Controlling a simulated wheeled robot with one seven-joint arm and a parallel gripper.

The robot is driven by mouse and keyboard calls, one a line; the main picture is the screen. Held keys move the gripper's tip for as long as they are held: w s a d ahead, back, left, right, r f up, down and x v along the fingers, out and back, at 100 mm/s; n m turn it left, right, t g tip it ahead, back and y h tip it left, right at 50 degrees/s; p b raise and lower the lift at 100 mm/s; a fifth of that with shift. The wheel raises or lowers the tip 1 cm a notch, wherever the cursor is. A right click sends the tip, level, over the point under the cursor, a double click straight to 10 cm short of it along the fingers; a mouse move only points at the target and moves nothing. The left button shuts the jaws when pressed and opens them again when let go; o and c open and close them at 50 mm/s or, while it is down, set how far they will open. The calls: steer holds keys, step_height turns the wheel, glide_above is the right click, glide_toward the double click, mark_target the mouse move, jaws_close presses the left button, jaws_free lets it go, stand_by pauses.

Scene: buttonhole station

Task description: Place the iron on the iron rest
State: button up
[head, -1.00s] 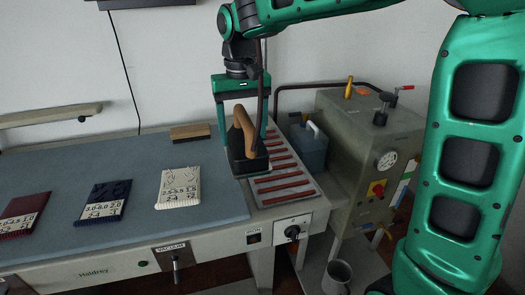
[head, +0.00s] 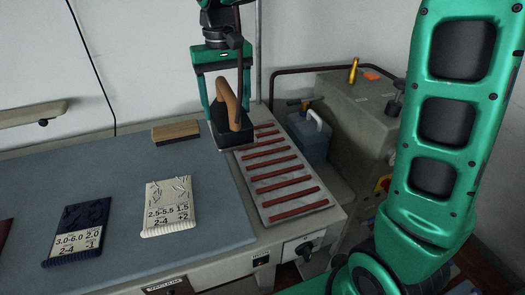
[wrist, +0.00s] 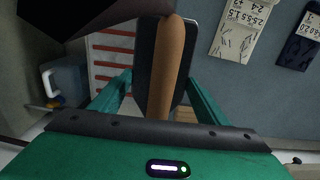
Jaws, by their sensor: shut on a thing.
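The iron (head: 233,132) has a dark body and a brown handle. My gripper (head: 226,98) is shut on it and holds it near the left edge of the iron rest. The head view does not show clearly whether its sole touches anything. The iron's handle (wrist: 166,65) runs between my fingers in the wrist view. The iron rest (head: 301,209) is a pale plate with several red-brown bars, at the right end of the blue-grey table. It also shows left of the iron in the wrist view (wrist: 106,32).
A wooden brush (head: 176,131) lies at the table's back. A cream folded piece (head: 168,206) and a navy one (head: 78,232) lie on the blue-grey table top (head: 120,180). A blue container with a white handle (head: 309,141) and a grey boiler (head: 350,115) stand right of the rest.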

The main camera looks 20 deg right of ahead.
steer(key=shift+w+d, duration=0.1)
steer(key=shift+d, duration=0.05)
steer(key=shift+s+d+f, duration=0.75)
steer(key=shift+d+f, duration=0.95)
steer(key=shift+f, duration=0.1)
steer(key=shift+s+d+f, duration=0.8)
steer(key=shift+d+f, duration=0.9)
steer(key=shift+f, duration=0.1)
steer(key=shift+s+d+f, duration=0.75)
steer(key=shift+d+f, duration=0.95)
steer(key=shift+f, duration=0.1)
steer(key=o, duration=1.5)
step_height(320, 180, up, 12)
steer(key=shift+f, duration=0.1)
